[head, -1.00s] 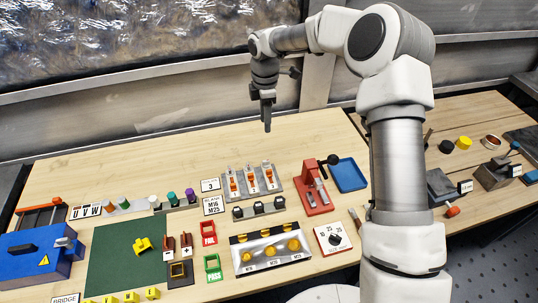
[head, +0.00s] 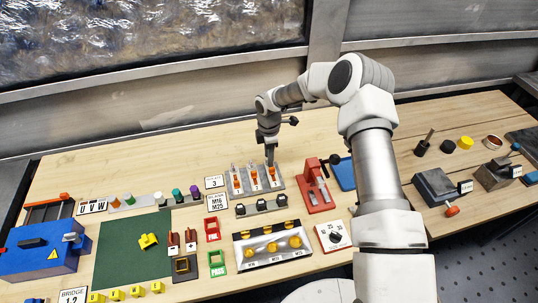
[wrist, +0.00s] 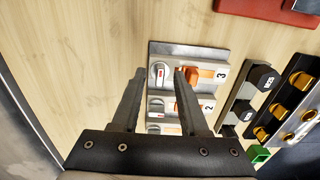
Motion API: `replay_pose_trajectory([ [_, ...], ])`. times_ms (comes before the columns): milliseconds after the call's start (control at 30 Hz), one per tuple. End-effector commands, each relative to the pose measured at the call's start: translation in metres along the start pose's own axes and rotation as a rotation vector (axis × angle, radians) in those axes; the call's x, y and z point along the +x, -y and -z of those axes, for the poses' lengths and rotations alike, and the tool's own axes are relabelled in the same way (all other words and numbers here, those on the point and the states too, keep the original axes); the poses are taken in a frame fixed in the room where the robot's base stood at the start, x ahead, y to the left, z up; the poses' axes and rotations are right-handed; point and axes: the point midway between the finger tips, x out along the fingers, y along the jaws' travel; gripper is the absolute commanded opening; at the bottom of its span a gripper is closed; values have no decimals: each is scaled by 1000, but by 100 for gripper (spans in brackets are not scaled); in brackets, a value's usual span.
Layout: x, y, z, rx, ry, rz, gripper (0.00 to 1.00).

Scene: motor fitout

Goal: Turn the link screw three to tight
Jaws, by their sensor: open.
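The grey link plate (head: 281,186) carries three orange links with round silver screws, numbered 1 to 3. Link three (head: 273,174) is the rightmost in the head view; in the wrist view its orange body is at the top beside the number 3. Its link screw three (wrist: 160,73) is a silver slotted knob there. My gripper (wrist: 159,72) is open and points down at it. The knob shows between the two fingertips; I cannot tell whether they touch it. In the head view my gripper (head: 270,162) hides the screw end of link three.
Link two (wrist: 192,105) sits close beside link three. A red stand (head: 318,195) is to the right, a row of black blocks (head: 262,207) in front, and a card marked 3 (head: 214,182) to the left. The table behind the plate is clear.

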Motion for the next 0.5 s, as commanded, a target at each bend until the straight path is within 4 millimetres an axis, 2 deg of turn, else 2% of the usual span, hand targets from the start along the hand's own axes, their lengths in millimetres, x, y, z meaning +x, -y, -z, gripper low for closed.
replay_pose_trajectory([
  [300,2,0,0,0,0,-1,44],
  [500,2,0,0,0,0,-1,8],
])
